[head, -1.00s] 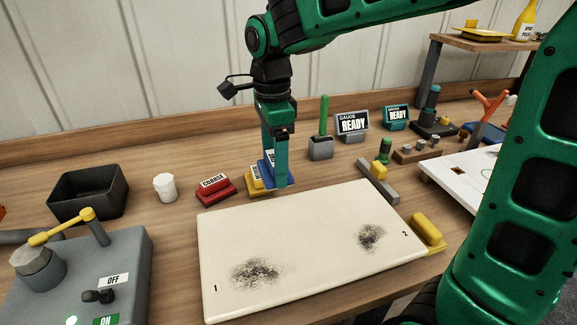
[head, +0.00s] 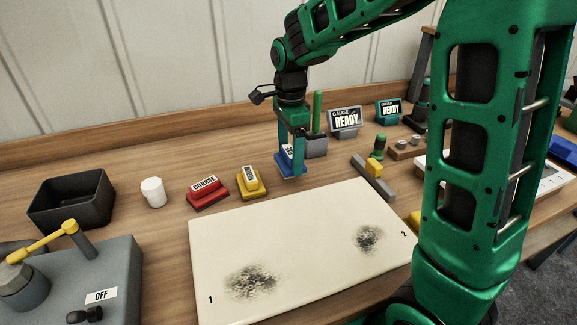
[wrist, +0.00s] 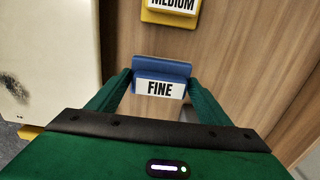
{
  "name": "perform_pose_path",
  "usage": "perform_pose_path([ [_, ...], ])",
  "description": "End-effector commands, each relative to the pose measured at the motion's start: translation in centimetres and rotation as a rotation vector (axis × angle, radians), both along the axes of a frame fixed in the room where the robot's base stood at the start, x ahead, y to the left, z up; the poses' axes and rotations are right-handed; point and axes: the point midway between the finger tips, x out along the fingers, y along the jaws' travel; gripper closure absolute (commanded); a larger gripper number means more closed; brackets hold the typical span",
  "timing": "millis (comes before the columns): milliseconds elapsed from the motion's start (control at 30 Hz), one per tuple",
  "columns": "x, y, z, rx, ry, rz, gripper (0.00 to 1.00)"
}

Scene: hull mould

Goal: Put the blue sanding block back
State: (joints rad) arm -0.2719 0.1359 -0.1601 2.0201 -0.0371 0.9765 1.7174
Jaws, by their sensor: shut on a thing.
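The blue sanding block (head: 287,163) has a white label that reads FINE in the wrist view (wrist: 160,88). My gripper (head: 293,172) points down and is shut on this block, with a finger on each side of it. The block is just right of the yellow block (head: 251,183), behind the back edge of the pale panel (head: 300,250). Whether its underside touches the table is hard to tell. The yellow block, labelled MEDIUM in the wrist view (wrist: 168,12), and the red COARSE block (head: 208,193) stand in a row to the left.
A grey holder (head: 315,146) with a green stick stands close behind my gripper. A grey bar with a yellow slider (head: 374,168) lies to the right. A white cup (head: 153,192) and black bin (head: 72,200) are at left. The panel has two dark smudged patches.

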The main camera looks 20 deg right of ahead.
Motion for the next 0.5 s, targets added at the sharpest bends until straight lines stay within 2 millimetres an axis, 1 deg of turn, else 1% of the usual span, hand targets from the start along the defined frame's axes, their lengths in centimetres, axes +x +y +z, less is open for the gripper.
perform_pose_path([
  [167,0.3,-0.4,-0.7,0.0,0.0,0.0,0.52],
  [400,0.2,-0.3,-3.8,-0.001,0.003,0.001,0.52],
  [500,0.2,-0.2,-4.3,0.0,0.0,0.002,0.52],
])
